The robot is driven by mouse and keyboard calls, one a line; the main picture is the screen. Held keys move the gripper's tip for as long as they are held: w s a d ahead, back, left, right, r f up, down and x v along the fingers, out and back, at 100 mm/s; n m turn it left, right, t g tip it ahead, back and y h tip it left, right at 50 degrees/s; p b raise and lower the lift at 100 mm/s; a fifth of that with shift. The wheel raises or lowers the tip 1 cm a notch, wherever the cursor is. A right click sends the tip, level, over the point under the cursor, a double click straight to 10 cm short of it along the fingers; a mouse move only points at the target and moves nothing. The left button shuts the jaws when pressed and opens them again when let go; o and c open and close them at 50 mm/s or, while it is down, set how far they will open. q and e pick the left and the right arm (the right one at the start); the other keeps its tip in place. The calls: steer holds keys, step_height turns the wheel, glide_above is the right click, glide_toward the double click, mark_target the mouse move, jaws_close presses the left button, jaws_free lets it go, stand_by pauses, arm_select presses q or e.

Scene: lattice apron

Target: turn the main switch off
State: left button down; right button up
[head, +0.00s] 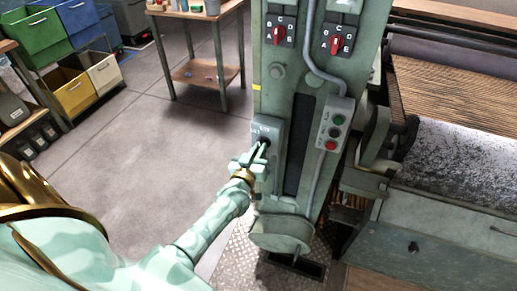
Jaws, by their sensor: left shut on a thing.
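The main switch (269,126) is a grey box low on the left side of the green machine column. My left gripper (258,151) reaches it from the lower left and is shut on its dark knob, which the fingers largely hide. The knob's exact angle cannot be told. My right gripper is not in view.
A push-button box (335,124) with a red button is right of the switch. Two red selector knobs sit higher, one of them on the left dial (279,32). A wooden table (205,74) and coloured bins (75,90) stand behind. The floor left of the column is clear.

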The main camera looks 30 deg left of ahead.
arm_select(q)
steer(key=shift+s+a+f+n+p, duration=0.1)
steer(key=shift+n+p, duration=0.05)
steer(key=shift+n, duration=2.4)
steer(key=shift+w+a+f+n+p, duration=0.1)
steer(key=shift+f+n+p, duration=0.1)
steer(key=shift+n, duration=2.3)
steer(key=shift+s+a+f+n+p, duration=0.1)
steer(key=shift+n+p, duration=0.05)
steer(key=shift+n, duration=2.4)
steer(key=c, duration=1.5)
jaws_free()
steer(key=shift+o, duration=0.2)
steer(key=p+v, duration=0.2)
steer(key=v, duration=1.4)
steer(key=shift+s+p, duration=0.2)
steer(key=shift+p, duration=0.1)
